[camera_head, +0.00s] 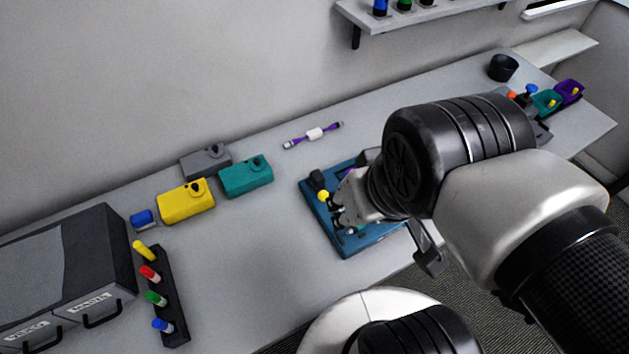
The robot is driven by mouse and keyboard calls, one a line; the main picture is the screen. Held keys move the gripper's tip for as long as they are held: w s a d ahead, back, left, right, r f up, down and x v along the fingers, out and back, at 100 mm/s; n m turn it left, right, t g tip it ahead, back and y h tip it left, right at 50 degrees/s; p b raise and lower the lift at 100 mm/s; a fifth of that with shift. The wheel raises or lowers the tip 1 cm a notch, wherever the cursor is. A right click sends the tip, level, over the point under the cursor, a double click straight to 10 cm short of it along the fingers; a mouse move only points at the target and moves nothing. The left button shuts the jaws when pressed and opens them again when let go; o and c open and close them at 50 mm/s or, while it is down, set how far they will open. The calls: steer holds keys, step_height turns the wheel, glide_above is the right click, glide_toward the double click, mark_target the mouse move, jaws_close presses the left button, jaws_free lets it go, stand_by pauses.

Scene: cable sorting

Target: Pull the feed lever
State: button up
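A blue device board (313,210) lies on the grey table in the middle of the view. A black block (317,179) stands at its upper left corner. A lever with a yellow knob (323,196) sits just below that block. My gripper (338,215) is low over the board, right beside the yellow knob. I cannot tell whether it touches the knob, or whether its fingers are open or shut. My wrist and arm hide the right part of the board.
Yellow (184,203), teal (246,177) and grey (205,160) boxes stand left of the board. A purple cable (299,142) lies behind it. A marker rack (166,303) and a dark drawer unit (70,262) are at the left. A black cup (503,67) stands far right.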

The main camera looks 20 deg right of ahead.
steer(key=shift+w+r+n, duration=0.15)
steer(key=shift+w+n, duration=0.1)
steer(key=shift+n, duration=0.05)
steer(key=shift+c, duration=0.6)
steer(key=w+n+g, duration=0.1)
steer(key=w+n, duration=0.2)
steer(key=w+n+g+p, duration=0.1)
steer(key=w+n, duration=0.2)
steer(key=w+a+r+n+g+p, duration=0.1)
steer(key=w+n, duration=0.2)
steer(key=shift+w, duration=0.15)
jaws_close()
steer(key=w+a+f+n+g+h+p, duration=0.1)
steer(key=w+f+n+g+p, duration=0.1)
steer(key=w+f+n, duration=0.4)
steer(key=w+n+g, duration=0.1)
steer(key=w+n, duration=0.2)
steer(key=n, duration=0.1)
steer(key=shift+w+a+f+n, duration=0.25)
steer(key=shift+w+a+n, duration=0.1)
steer(key=shift+a+n, duration=0.05)
